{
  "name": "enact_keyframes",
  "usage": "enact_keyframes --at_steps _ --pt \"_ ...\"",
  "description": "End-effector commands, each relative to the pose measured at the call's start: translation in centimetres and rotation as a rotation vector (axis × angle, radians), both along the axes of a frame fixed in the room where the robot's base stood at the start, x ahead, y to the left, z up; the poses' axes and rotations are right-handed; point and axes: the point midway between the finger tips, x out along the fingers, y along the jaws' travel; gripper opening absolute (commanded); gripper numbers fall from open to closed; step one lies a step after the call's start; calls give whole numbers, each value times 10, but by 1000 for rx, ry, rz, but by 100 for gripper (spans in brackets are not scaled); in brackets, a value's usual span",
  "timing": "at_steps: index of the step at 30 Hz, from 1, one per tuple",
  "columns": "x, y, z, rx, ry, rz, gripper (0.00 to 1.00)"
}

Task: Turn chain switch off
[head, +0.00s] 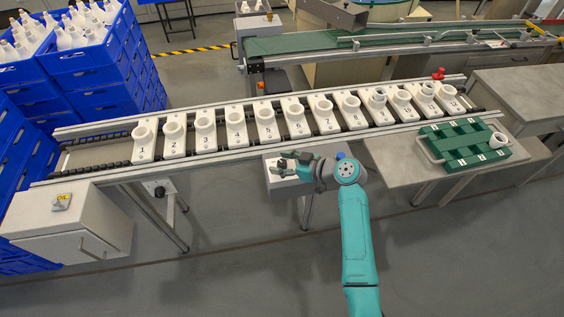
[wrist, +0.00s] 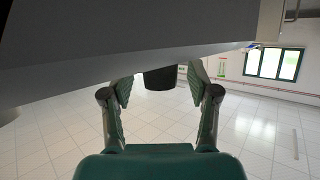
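A light grey control box (head: 274,183) is fixed to the front side of the numbered chain conveyor, below the rail. My gripper (head: 282,168) is at this box and hides part of it. In the wrist view the underside or side of a grey box (wrist: 120,50) fills the top, with a black knob (wrist: 159,79) sticking out of it. My gripper's two fingers (wrist: 159,90) are open, one on each side of the knob, with a gap to both. I cannot read the knob's setting or any label.
The conveyor (head: 100,171) carries a row of numbered white sockets. A grey cabinet (head: 70,225) stands at the left end, a green tray (head: 432,148) on the right table. The floor in front is free.

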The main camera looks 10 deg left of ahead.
Motion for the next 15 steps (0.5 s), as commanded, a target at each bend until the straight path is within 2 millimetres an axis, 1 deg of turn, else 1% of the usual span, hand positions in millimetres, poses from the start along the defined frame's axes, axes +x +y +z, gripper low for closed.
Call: enact_keyframes --at_steps 5,8,11,15 --pt "0 0 1 1 0 0 60" --pt "-1 -4 2 1 -1 -1 60" --pt "-5 -14 6 2 -1 -3 60" --pt "-14 -36 16 2 -1 -3 60"
